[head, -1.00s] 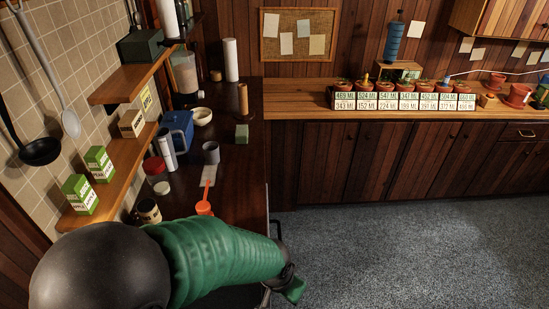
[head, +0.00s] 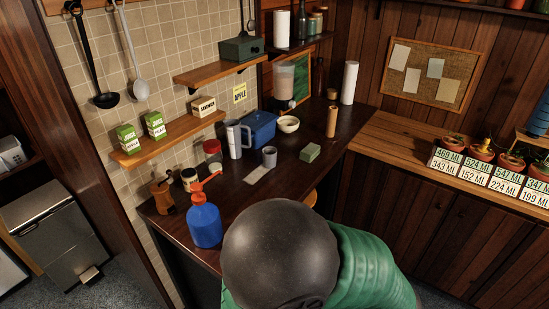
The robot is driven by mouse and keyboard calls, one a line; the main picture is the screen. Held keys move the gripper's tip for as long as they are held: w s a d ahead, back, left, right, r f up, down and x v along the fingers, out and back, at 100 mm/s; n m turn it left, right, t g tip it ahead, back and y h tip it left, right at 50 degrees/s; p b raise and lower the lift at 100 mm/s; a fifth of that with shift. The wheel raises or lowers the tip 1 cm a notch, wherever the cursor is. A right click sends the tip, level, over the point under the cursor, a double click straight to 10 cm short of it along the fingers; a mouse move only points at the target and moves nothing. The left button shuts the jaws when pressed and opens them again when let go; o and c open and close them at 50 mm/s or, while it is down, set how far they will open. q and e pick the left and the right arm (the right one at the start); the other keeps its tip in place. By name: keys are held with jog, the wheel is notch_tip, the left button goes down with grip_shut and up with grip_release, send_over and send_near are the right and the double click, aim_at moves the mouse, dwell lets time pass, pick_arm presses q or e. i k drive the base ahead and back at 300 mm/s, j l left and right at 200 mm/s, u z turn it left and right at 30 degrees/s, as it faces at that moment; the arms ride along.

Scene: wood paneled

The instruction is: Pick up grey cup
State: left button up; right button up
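The grey cup (head: 269,157) stands upright on the dark countertop (head: 285,180), in front of a blue box (head: 259,127). A pale flat piece (head: 258,174) lies just in front of it. Neither of my grippers is in view.
A blue pump bottle (head: 205,222) with a red nozzle stands near the counter's front left. A wooden shelf (head: 160,145) is above left.

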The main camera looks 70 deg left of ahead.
aim_at(269, 153)
jog(key=i+u, duration=0.25)
jog(key=u, duration=0.15)
jog(key=i+u, duration=0.25)
jog(key=u, duration=0.15)
jog(key=i+u, duration=0.2)
jog(key=u, duration=0.2)
jog(key=i+l+u, duration=0.15)
jog(key=u, duration=0.25)
jog(key=i+l+u, duration=0.25)
jog(key=u, duration=0.15)
